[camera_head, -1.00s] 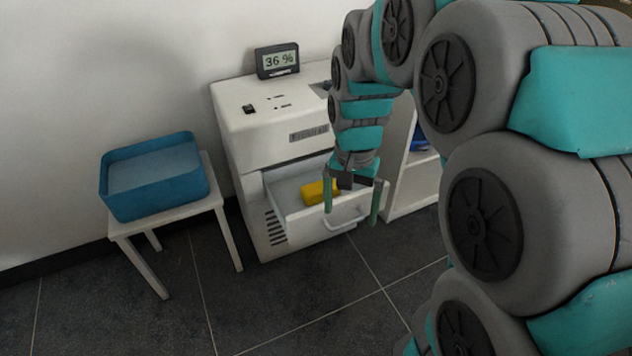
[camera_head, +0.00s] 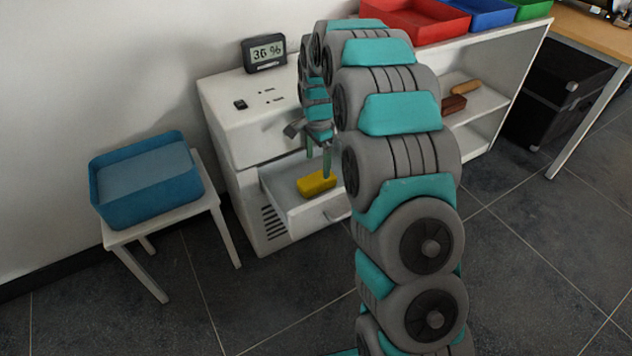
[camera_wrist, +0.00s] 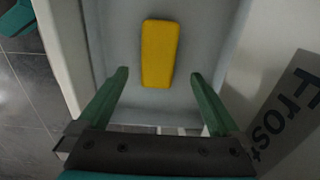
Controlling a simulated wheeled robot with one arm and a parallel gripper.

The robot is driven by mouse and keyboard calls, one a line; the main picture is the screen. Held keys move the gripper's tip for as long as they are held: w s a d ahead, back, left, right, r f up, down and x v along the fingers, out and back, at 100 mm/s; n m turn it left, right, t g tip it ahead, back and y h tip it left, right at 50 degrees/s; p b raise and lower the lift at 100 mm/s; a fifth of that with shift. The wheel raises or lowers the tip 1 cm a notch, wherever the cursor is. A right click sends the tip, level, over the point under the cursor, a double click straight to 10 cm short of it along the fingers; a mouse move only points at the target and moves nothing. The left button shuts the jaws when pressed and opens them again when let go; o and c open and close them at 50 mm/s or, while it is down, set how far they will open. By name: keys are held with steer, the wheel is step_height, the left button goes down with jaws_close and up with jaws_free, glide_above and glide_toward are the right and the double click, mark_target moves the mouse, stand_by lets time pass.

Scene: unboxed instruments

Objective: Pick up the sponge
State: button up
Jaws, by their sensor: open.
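The sponge (camera_head: 317,183) is a yellow block lying in the open drawer (camera_head: 285,212) of a white cabinet (camera_head: 225,125). In the wrist view the sponge (camera_wrist: 159,54) lies lengthwise on the grey drawer floor, ahead of my fingertips. My gripper (camera_wrist: 157,76) is open and empty, with its two green fingers apart, one on either side of the sponge's line. In the head view my gripper (camera_head: 317,160) is just above the sponge. One finger overlaps the sponge there, and my arm partly hides the other finger and the drawer's right side.
A blue bin (camera_head: 150,190) stands on a small white table (camera_head: 180,222) at left. A white shelf (camera_head: 478,120) with red, blue and green trays is at right. Drawer walls surround the sponge.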

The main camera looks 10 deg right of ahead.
mark_target(317, 178)
steer(key=f, duration=0.5)
steer(key=f+p, duration=0.1)
steer(key=f, duration=0.1)
steer(key=shift+s+a+f, duration=0.15)
steer(key=shift+s+f, duration=0.05)
steer(key=shift+s, duration=0.05)
steer(key=shift+c, duration=0.2)
steer(key=c, duration=1.3)
steer(key=shift+r, duration=0.1)
step_height(317, 178, up, 10)
steer(key=shift+f+b, duration=0.1)
steer(key=shift+b, duration=0.4)
